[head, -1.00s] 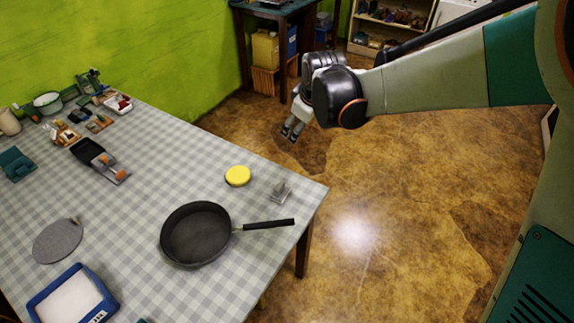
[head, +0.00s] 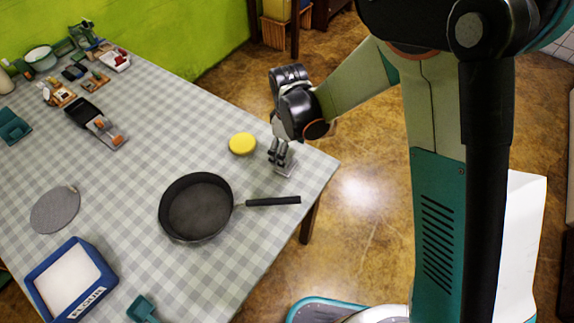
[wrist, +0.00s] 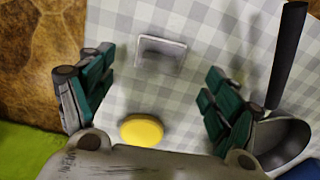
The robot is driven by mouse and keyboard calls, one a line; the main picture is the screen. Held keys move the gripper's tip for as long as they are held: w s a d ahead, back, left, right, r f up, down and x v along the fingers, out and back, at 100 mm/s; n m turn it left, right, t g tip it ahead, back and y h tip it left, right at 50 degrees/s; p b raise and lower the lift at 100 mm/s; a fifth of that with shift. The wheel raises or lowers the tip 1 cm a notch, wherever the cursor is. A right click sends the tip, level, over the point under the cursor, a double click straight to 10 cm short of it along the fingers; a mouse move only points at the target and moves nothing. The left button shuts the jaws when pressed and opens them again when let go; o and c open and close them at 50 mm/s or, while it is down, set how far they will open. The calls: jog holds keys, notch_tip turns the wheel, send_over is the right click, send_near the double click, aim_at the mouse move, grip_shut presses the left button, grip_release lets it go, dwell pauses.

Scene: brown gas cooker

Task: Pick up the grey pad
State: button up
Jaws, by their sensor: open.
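A small grey pad-like piece (head: 285,171) lies near the right corner of the checked table; my gripper partly covers it in the head view. In the wrist view the grey piece (wrist: 160,52) shows as a rectangular slab between and beyond my fingers, touching neither. My gripper (head: 281,155) is open and empty, pointing down above that corner; its spread fingers also show in the wrist view (wrist: 155,95). A flat round grey mat (head: 55,209) lies at the far left of the table, well away from my gripper.
A yellow disc (head: 243,144) lies just left of my gripper. A black frying pan (head: 198,208) stands nearby, its handle reaching right. A blue flour box (head: 101,264) stands at front left. Several small items crowd the table's back left.

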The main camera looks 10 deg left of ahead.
jog(key=shift+a+f+b, duration=0.15)
jog(key=shift+f+b, duration=0.55)
jog(key=shift+f, duration=0.85)
jog(key=shift+a+f+b, duration=0.1)
jog(key=shift+f+b, duration=0.55)
jog(key=shift+f, duration=0.85)
jog(key=shift+r, duration=0.1)
jog(key=c, duration=1.2)
